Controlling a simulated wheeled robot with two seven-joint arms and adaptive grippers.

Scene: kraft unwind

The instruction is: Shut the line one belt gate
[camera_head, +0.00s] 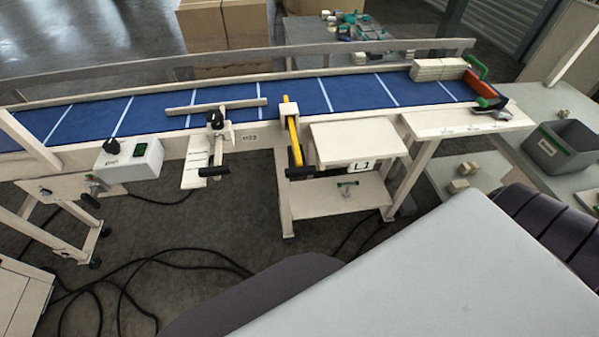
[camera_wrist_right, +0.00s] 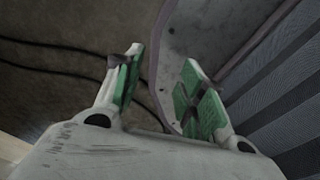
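The blue belt (camera_head: 340,94) runs across the head view. A yellow lever (camera_head: 293,135) with a black handle (camera_head: 299,172) crosses its near edge, left of the L1 plate (camera_head: 361,166); it may be the gate. A pale bar (camera_head: 215,106) lies across part of the belt, near a black clamp knob (camera_head: 216,120) and a second black handle (camera_head: 213,171). I cannot tell for certain which part is the gate. My right gripper (camera_wrist_right: 163,62) shows in the right wrist view, open and empty, its green-padded fingers apart above the floor. My left gripper is not in view.
Pale blocks (camera_head: 439,69) stand at the belt's right end beside an orange piece (camera_head: 482,88) with green handles. A control box (camera_head: 130,158) is at the left. A grey bin (camera_head: 561,146) stands at the right. Black cables (camera_head: 150,262) lie on the floor.

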